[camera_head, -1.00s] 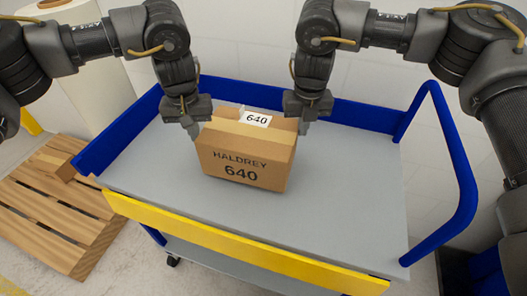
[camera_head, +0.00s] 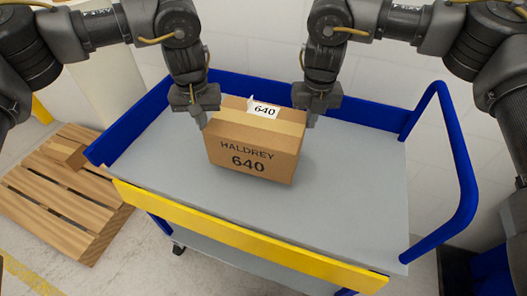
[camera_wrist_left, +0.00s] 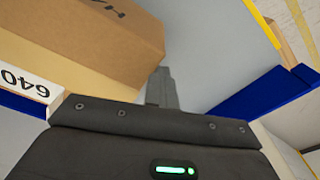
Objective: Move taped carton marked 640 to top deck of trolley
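The brown taped carton marked HALDREY 640 (camera_head: 252,160) is over the grey top deck of the trolley (camera_head: 350,200), upright, with a white 640 label on top. It looks on the deck or very close above it; I cannot tell which. My left gripper (camera_head: 204,122) points down at the carton's left side, and my right gripper (camera_head: 313,120) at its right side. Both have fingers together, with no part of the carton between them. In the left wrist view the carton (camera_wrist_left: 90,45) is beside my left fingertips (camera_wrist_left: 162,85). Firm contact is not clear.
The trolley has blue side rails (camera_head: 130,133), a yellow front edge (camera_head: 240,240) and a tall blue handle (camera_head: 458,160) at right. The deck right of the carton is clear.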

